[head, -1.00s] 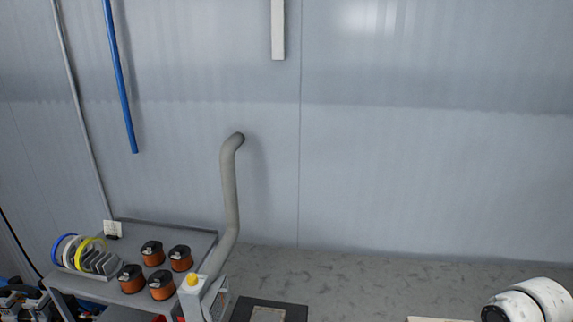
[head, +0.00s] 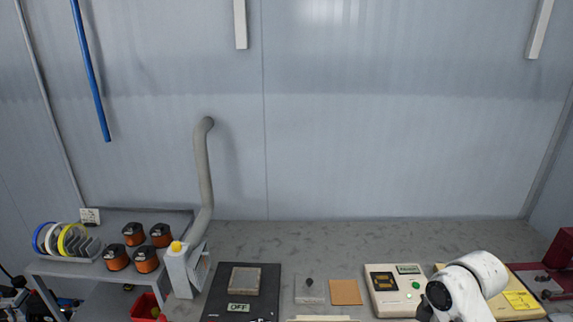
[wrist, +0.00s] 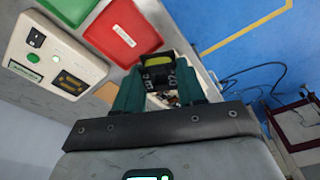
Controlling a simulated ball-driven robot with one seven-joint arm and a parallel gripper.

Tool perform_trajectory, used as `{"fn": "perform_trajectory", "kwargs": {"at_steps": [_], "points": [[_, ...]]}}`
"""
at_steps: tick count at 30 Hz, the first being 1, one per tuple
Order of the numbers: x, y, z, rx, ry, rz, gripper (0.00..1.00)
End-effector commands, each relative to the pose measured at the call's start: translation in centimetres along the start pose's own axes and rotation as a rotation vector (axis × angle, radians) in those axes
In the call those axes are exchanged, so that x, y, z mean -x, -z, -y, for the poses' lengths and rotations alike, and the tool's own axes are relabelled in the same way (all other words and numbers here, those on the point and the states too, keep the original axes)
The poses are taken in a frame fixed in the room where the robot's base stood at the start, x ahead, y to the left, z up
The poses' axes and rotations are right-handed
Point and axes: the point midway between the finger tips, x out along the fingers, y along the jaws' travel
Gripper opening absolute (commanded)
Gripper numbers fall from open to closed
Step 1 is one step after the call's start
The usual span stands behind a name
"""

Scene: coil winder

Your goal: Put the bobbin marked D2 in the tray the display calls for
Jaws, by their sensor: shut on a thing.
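My gripper (wrist: 157,92) shows in the wrist view with its two teal fingers shut on a dark bobbin (wrist: 155,72) with a yellow-green winding. Pale characters are on the bobbin's dark face, too small and turned to read surely. A green tray (wrist: 65,8) and a red tray (wrist: 124,31) lie beyond the gripper at the upper left. The white device (head: 393,296) in the head view has a small display too small to read; the wrist view also shows a white panel (wrist: 47,60) with a lit green display. My gripper is hidden in the head view.
Several orange-wound spools (head: 134,234) and a rack of coloured discs (head: 62,240) stand on a side shelf at left. A grey duct (head: 203,170) rises beside it. The back of the bench is clear.

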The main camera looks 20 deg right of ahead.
Motion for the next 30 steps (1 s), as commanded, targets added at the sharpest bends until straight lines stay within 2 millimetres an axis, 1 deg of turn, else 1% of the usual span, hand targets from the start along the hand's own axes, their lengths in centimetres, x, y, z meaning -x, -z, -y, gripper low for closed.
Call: {"fn": "perform_trajectory", "kwargs": {"at_steps": [1, 6, 11, 14, 18, 21, 28, 30], "points": [[-0.6, 0.6, 0.4, -0.023, 0.001, -0.003, 0.05], [-2.3, 2.4, 1.3, -0.125, -0.011, -0.006, 0.05], [-4.4, 4.5, 2.8, -0.251, -0.026, -0.010, 0.05], [-6.2, 6.1, 4.4, -0.350, -0.035, -0.009, 0.05], [-9.1, 8.4, 7.3, -0.517, -0.058, -0.004, 0.05], [-10.9, 9.7, 9.4, -0.628, -0.078, -0.001, 0.05], [-14.0, 11.4, 13.8, -0.813, -0.122, 0.007, 0.05], [-15.3, 11.0, 13.3, -0.821, -0.128, 0.004, 0.05]]}}
